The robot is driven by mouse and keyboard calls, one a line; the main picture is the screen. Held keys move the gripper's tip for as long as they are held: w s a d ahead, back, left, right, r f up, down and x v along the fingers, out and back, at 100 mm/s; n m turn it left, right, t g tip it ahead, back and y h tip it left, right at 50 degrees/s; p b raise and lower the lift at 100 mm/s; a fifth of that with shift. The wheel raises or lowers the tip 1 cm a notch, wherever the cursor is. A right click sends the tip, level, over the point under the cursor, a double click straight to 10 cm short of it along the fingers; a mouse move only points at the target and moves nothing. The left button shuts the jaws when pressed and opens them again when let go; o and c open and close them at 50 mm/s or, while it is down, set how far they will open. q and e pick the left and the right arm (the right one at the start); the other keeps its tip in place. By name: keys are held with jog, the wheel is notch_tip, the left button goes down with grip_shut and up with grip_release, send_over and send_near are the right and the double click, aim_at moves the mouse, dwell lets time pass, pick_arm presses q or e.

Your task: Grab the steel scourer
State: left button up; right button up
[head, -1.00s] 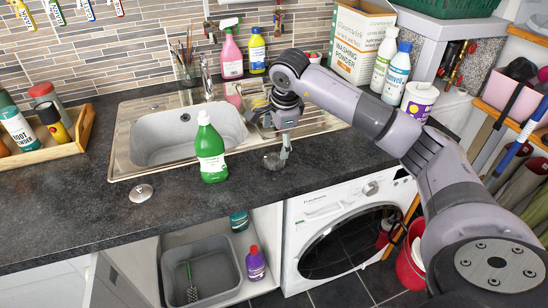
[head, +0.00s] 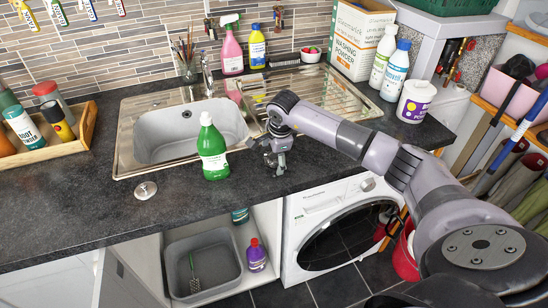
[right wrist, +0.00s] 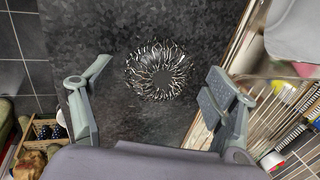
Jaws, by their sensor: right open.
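The steel scourer (right wrist: 160,70) is a round, dark, shiny coil of wire. It lies on the dark speckled worktop (right wrist: 95,30) in the right wrist view, centred between my right fingers and a little ahead of them. My right gripper (head: 275,163) is open and empty, with a finger on each side of the scourer and a gap to both. In the head view the gripper is low over the worktop, just right of the green bottle, and hides most or all of the scourer. My left gripper is out of view.
The green bottle (head: 213,152) stands close to the left of my right gripper. The steel sink (head: 150,175) and its drainer lie behind. A sink plug (head: 146,190) lies on the worktop to the left. The worktop's front edge is close, above the washing machine (head: 325,240).

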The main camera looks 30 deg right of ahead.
jog(key=shift+c, duration=0.2)
jog(key=c, duration=0.9)
